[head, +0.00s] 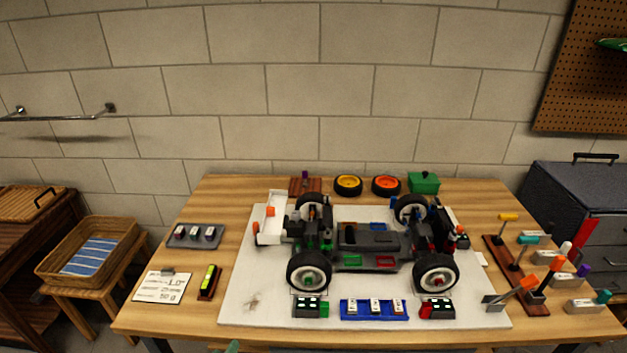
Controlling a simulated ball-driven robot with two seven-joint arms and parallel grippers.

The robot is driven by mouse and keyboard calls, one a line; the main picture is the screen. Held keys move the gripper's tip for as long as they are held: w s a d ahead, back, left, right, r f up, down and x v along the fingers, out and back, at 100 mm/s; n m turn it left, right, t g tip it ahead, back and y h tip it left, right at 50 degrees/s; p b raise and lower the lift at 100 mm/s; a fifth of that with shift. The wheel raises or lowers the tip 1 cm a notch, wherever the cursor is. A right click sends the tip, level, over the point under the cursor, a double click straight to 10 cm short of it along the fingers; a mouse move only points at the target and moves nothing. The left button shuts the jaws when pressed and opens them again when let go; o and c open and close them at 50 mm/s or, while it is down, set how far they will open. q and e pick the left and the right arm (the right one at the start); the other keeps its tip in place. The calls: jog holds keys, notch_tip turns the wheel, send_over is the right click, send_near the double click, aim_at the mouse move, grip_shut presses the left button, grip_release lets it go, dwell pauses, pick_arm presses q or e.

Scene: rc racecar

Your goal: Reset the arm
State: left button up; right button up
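No gripper can be made out in the head view, so I cannot see what either one is doing. A small greenish piece shows at the bottom edge of the picture, left of the middle; I cannot tell what it is. The RC racecar (372,240) stands on a white board (262,300) in the middle of the wooden table. Its wheels are on and its white rear wing (270,220) is at the left.
In front of the car lie a blue tray (374,310) and two small dark blocks. Loose wheels (348,185) and a green box (424,182) stand behind. A tool rack (513,275) is at the right. A note card (162,287) and grey tray (195,236) are left.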

pick_arm(q)
jog(key=s+a+f+n+g, duration=0.3)
jog(key=s+f+n, duration=0.45)
jog(key=f, duration=0.25)
jog(key=s+a+f+n+g, duration=0.35)
jog(key=s+f+n, duration=0.25)
jog(key=f+n, duration=0.4)
jog(key=s+f+n+g, duration=0.3)
jog(key=s+f+n, duration=0.1)
jog(key=s, duration=1.2)
jog(key=s+f+n+g+y, duration=0.1)
jog(key=s+f+n+g, duration=0.2)
jog(key=s, duration=1.4)
notch_tip(320, 180, down, 4)
jog(key=shift+d+f+n, duration=0.1)
jog(key=shift+d+n, duration=0.3)
jog(key=shift+n, duration=0.45)
jog(key=shift+w, duration=0.1)
